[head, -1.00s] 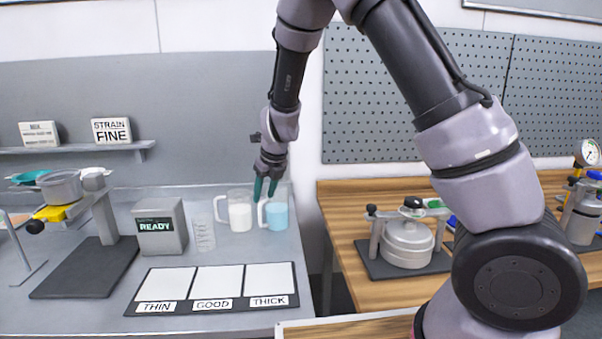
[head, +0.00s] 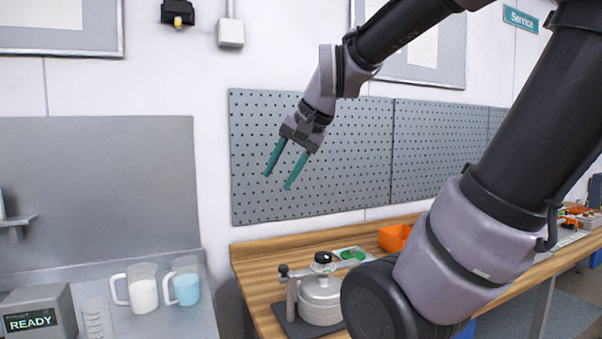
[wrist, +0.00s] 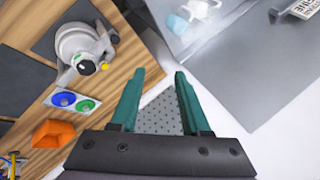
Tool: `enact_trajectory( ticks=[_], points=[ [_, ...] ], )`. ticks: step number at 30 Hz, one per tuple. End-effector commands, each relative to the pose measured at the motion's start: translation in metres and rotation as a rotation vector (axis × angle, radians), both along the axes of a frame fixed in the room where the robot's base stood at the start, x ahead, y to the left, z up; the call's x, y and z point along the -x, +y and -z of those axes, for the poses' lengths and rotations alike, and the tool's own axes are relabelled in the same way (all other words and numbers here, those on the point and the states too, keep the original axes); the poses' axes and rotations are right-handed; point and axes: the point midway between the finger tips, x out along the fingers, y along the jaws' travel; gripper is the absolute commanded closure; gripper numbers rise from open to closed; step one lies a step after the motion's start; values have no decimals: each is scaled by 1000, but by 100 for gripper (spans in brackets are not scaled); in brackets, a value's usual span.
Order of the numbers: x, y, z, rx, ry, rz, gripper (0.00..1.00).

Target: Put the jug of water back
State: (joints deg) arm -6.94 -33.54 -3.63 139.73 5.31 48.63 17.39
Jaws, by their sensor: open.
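The jug of water (head: 185,286), clear with pale blue liquid and a handle on its left, stands upright on the grey bench. A similar jug with white contents (head: 143,291) stands just left of it. In the wrist view the blue-filled jug (wrist: 180,24) shows small near the top edge, partly cut off. My gripper (head: 281,180) is open and empty, with its teal fingers apart. It is raised in front of the pegboard, above and to the right of the jugs, touching nothing. The fingers also show in the wrist view (wrist: 158,98).
A grey box marked READY (head: 38,314) and a clear graduated beaker (head: 97,318) stand left of the jugs. On the wooden bench (head: 262,290) are a lidded metal pot (head: 321,301) and an orange bin (head: 394,238). Air around my gripper is clear.

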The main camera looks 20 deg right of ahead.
Motion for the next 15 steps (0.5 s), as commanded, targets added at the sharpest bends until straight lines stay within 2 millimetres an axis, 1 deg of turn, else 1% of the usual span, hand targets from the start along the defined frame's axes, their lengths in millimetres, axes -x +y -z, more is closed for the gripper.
enact_trajectory(
  ticks=[1, 3, 6, 9, 15],
  points=[
    [15, -9, -3, 67, -42, -45, 54],
    [29, -17, -4, 151, -78, -110, 54],
    [40, -23, -4, 228, -105, -167, 54],
    [45, -25, -3, 259, -113, -191, 54],
    [45, -25, -3, 261, -114, -194, 54]
  ],
)
